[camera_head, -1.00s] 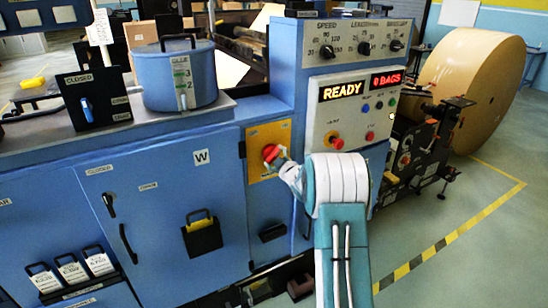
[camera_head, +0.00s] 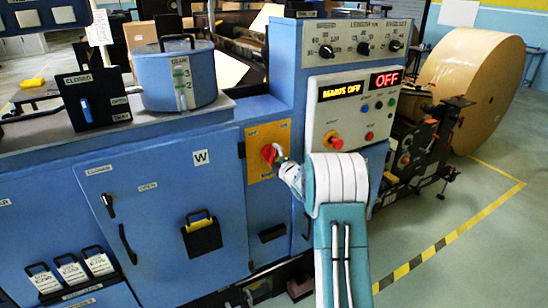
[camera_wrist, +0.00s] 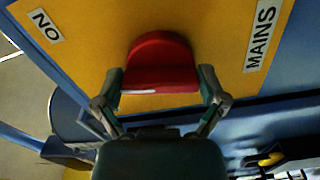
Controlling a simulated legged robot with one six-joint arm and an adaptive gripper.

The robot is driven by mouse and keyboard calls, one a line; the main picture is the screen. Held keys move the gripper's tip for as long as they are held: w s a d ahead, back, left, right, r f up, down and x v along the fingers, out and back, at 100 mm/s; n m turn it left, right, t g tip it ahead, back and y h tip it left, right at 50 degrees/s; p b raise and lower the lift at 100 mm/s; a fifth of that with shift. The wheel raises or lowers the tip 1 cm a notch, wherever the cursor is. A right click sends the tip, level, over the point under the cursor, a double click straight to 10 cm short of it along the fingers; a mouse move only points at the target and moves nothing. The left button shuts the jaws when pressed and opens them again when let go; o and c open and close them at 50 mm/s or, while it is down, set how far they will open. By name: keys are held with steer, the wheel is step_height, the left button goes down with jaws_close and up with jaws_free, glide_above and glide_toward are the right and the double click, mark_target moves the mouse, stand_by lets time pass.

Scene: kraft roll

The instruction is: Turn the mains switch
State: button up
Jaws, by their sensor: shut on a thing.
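The red mains switch (camera_head: 268,153) sits on a yellow plate (camera_head: 281,133) on the front of the blue machine. In the wrist view the red knob (camera_wrist: 160,62) fills the space between the two fingers of my gripper (camera_wrist: 162,90), which is shut on it. The panel displays read "MAINS OFF" (camera_head: 340,91) and "OFF" (camera_head: 387,78).
A red emergency button (camera_head: 335,142) and small coloured buttons are on the panel above and right of the switch. A blue cabinet door with handles (camera_head: 127,244) is to the left. A large kraft roll (camera_head: 470,85) stands right. The floor at front right is clear.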

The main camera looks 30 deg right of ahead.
steer(key=n, duration=0.5)
steer(key=shift+a+f+n, duration=0.1)
steer(key=shift+f+n, duration=0.15)
steer(key=shift+n, duration=0.05)
steer(key=n, duration=0.5)
steer(key=shift+f, duration=0.15)
steer(key=shift+n, duration=0.4)
steer(key=o, duration=0.8)
